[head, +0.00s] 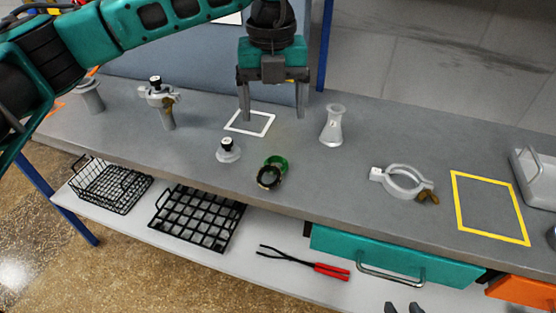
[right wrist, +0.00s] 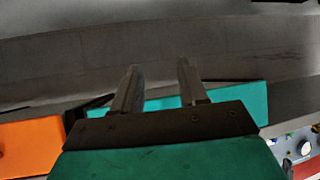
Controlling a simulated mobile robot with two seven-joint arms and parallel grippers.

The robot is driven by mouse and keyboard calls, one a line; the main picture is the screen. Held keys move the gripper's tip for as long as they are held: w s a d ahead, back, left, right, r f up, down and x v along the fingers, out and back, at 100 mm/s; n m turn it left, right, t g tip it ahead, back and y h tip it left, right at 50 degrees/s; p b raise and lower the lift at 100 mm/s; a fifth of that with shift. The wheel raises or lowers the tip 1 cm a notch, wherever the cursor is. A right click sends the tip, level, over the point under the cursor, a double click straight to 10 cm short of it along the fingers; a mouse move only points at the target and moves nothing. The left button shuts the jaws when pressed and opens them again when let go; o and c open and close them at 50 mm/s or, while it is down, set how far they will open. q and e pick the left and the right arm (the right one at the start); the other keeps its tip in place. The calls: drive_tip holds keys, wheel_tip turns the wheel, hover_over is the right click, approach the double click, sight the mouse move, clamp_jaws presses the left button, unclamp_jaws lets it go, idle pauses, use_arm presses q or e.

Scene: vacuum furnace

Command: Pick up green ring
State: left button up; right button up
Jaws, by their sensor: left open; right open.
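The green ring (head: 281,161) lies on the grey bench near its front edge, in the head view. A dark ring (head: 268,178) with a brownish edge lies in front of it, overlapping it in the picture. I cannot tell if they touch. My left gripper (head: 273,117) is open and empty, fingers pointing down, above and behind the green ring. My right gripper (head: 404,308) shows only its fingertips at the bottom edge of the head view. In the right wrist view (right wrist: 159,72) it is open and empty, and the green ring is not visible there.
A small grey fitting (head: 228,151) stands left of the ring and a flask (head: 332,126) to the right. A clamp (head: 402,181), a white square outline (head: 249,123) and a yellow one (head: 489,207) are on the bench (head: 340,180). A teal drawer (head: 395,257) is below.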

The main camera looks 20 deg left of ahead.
use_arm(q)
hover_over(276, 162)
drive_tip(key=f, duration=0.6)
drive_tip(key=shift+s+a+f, duration=0.1)
drive_tip(key=shift+a+f, duration=0.15)
drive_tip(key=shift+a, duration=0.05)
drive_tip(key=shift+d+f, duration=0.15)
drive_tip(key=shift+f, duration=1.4)
drive_tip(key=shift+d+f, duration=0.1)
drive_tip(key=shift+f, duration=1.4)
drive_tip(key=shift+c, duration=0.3)
drive_tip(key=c, duration=1.1)
